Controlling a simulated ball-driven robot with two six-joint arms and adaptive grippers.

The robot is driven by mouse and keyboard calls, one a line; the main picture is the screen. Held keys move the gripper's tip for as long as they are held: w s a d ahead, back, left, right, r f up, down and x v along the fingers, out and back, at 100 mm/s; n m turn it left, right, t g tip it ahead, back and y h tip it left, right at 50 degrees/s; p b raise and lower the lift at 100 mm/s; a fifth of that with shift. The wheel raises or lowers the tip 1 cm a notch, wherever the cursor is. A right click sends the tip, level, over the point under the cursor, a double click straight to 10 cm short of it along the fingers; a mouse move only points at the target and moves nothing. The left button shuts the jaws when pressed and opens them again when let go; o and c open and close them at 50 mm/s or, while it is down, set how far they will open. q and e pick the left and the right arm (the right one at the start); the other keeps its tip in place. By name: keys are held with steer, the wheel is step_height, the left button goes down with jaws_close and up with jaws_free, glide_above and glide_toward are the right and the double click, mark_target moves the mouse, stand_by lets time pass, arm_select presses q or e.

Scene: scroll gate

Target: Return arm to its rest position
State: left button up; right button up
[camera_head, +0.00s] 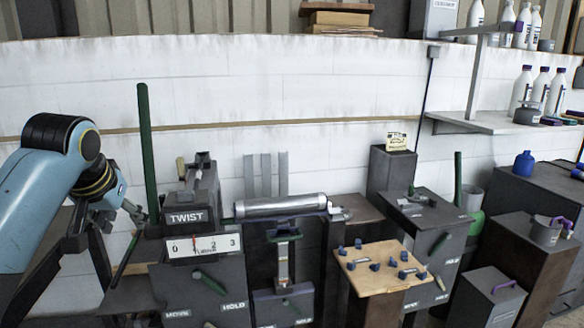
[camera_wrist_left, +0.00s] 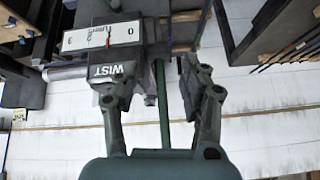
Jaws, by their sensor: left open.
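My left arm (camera_head: 45,185) comes in from the left, light blue with black joints. My left gripper (camera_head: 138,216) is beside the left side of the TWIST box (camera_head: 190,200), near the foot of a tall green post (camera_head: 147,150). In the left wrist view the two fingers (camera_wrist_left: 147,75) are spread apart with nothing held between them. The TWIST box and its number scale (camera_wrist_left: 100,35) appear upside down there, beyond the fingers. The green post (camera_wrist_left: 161,100) shows between the fingers from that viewpoint; I cannot tell its distance. My right gripper is not in view.
A metal cylinder (camera_head: 280,206) lies right of the TWIST box. A wooden board (camera_head: 355,278) with several blue pegs stands on a pedestal. A shelf (camera_head: 475,122) holds bottles. The white wall (camera_head: 330,90) is behind.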

arm_select(q)
steer(key=s+d+f+m+g, duration=0.1)
steer(key=s+f, duration=0.3)
steer(key=s, duration=0.5)
steer(key=s+d+f, duration=0.1)
steer(key=s+f, duration=0.4)
steer(key=s, duration=0.4)
steer(key=s+d+m+g+h, duration=0.1)
steer(key=s+d+g, duration=0.15)
steer(key=s, duration=1.45)
step_height(320, 180, down, 37)
steer(key=s+a+b, duration=0.2)
steer(key=a+b, duration=0.1)
steer(key=b, duration=0.7)
steer(key=s+f+g+b, duration=0.2)
steer(key=s+f+b, duration=0.4)
steer(key=s+f, duration=1.2)
step_height(320, 180, down, 5)
steer(key=shift+s+a+r+n+b, duration=0.2)
steer(key=shift+a+n+b, duration=0.1)
steer(key=shift+b, duration=0.1)
